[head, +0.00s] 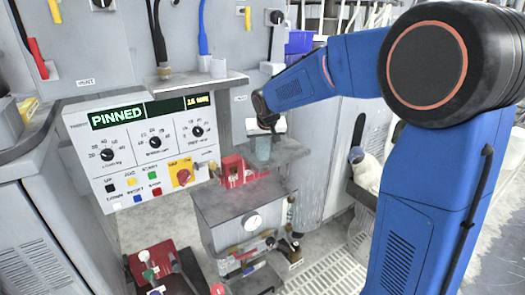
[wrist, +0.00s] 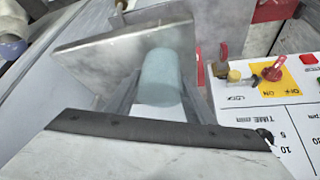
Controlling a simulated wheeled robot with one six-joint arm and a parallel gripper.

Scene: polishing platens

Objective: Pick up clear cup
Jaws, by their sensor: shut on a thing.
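The clear cup (head: 263,149) is a small pale blue-green cylinder. In the head view it sits just below my gripper (head: 264,131), over the grey shelf beside the control panel. In the wrist view the cup (wrist: 162,76) lies between the grey fingers of my gripper (wrist: 158,95), which is shut on it. The fingers hide part of its sides. I cannot tell whether its base touches the shelf.
A control panel (head: 133,155) with dials and a lit "PINNED" display is left of the cup. A red bracket (head: 236,172) stands close by on the grey machine block (head: 240,205). A grey ledge (head: 190,84) is above left. A white bottle (head: 367,172) stands at right.

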